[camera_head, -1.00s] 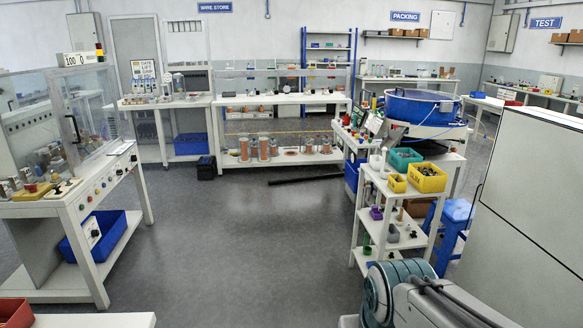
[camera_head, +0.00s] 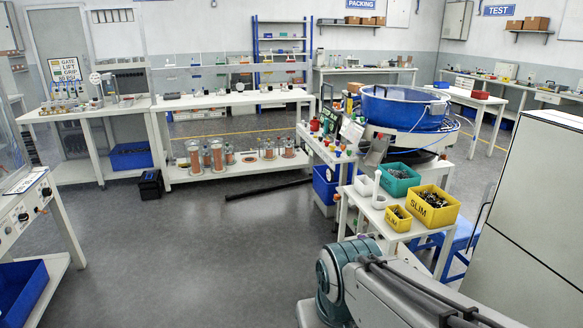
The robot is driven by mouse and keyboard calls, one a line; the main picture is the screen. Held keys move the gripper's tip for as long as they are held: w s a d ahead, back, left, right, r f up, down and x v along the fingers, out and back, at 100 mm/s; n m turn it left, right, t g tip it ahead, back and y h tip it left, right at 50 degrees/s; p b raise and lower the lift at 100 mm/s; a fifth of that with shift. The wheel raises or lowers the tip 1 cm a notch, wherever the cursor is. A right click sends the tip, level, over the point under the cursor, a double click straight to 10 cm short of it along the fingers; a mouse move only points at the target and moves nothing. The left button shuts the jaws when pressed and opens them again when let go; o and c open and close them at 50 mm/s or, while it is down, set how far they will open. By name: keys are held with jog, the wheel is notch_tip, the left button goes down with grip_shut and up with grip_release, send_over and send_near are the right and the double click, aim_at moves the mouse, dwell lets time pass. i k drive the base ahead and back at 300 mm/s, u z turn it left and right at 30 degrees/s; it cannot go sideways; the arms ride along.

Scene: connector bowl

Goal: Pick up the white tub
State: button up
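Two small white containers stand on the top of the white cart at right of centre: a white tub-like one (camera_head: 362,186) by its left edge and a smaller one (camera_head: 379,202) nearer the front. They are too small to tell which is the white tub. A thin white upright piece (camera_head: 377,182) stands beside them. My gripper is out of view; only my arm's upper links show at the bottom, apart from the containers.
The cart (camera_head: 363,209) also holds a teal bin (camera_head: 398,179), a small yellow bin (camera_head: 398,218) and a large yellow bin (camera_head: 433,208). A grey cabinet (camera_head: 530,220) stands at right. A bench (camera_head: 50,225) stands at left.

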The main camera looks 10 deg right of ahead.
aim_at(363, 185)
jog(key=i, duration=2.95)
jog(key=z, duration=1.25)
